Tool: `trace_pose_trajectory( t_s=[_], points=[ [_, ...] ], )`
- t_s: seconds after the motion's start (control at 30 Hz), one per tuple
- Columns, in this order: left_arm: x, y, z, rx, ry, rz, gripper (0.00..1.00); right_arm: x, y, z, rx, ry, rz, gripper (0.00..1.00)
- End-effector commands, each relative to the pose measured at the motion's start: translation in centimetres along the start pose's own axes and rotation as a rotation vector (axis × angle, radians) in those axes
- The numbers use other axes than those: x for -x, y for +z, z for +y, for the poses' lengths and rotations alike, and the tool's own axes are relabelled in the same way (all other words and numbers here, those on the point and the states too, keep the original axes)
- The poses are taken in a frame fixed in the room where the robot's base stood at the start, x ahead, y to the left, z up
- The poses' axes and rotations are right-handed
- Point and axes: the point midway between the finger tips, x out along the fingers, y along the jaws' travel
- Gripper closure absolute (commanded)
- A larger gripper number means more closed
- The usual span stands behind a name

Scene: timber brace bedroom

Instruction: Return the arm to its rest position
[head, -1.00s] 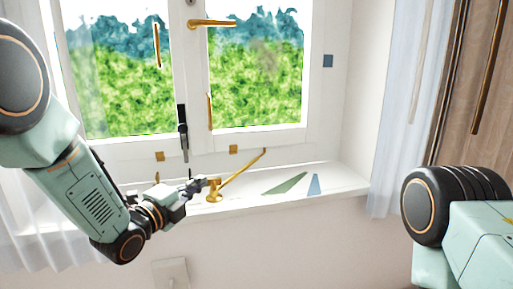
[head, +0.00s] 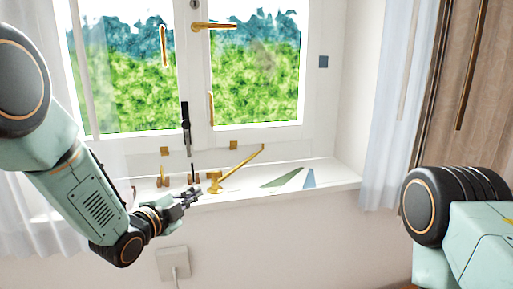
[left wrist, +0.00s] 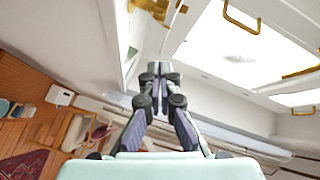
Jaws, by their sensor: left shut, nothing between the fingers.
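My left arm comes in from the left in the head view, and its gripper (head: 188,197) is in front of the window sill (head: 340,180), close to its front edge. The gripper is shut and empty. In the left wrist view its fingers (left wrist: 158,72) are together, with nothing between them. My right arm shows only in part at the right edge of the head view; its gripper is out of view.
A brass stay (head: 235,169) stands on the sill just right of my left gripper. The window (head: 255,70) with a brass handle (head: 213,26) is behind. A white wall socket (head: 173,263) is below. A curtain (head: 393,110) and a wooden wardrobe (head: 475,90) are at the right.

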Motion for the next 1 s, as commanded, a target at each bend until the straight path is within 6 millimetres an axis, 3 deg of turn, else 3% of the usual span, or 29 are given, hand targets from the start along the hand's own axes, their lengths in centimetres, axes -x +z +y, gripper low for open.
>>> trace_pose_trajectory(
  t_s=[0.13,0.37,0.57,0.7,0.9,1.0],
  points=[
    [1.8,1.9,4.0,0.256,0.087,-0.112,1.00,-0.2,0.0,0.0,0.000,0.000,0.000,0.60],
    [8.8,5.9,16.2,0.767,0.258,-0.444,1.00,-1.1,0.0,0.0,0.000,0.000,0.000,0.60],
    [17.3,7.5,26.3,1.088,0.354,-0.774,1.00,-2.1,0.0,0.0,0.000,0.000,0.000,0.60],
    [24.3,7.6,32.4,1.240,0.405,-1.018,1.00,-3.0,0.0,0.0,0.000,0.000,0.000,0.60],
    [34.6,6.5,39.2,1.327,0.487,-1.331,1.00,-4.3,0.0,0.0,0.000,0.000,0.000,0.60],
    [38.4,5.8,41.4,1.319,0.537,-1.424,1.00,-4.8,0.0,0.0,0.000,0.000,0.000,0.60]
  ],
)
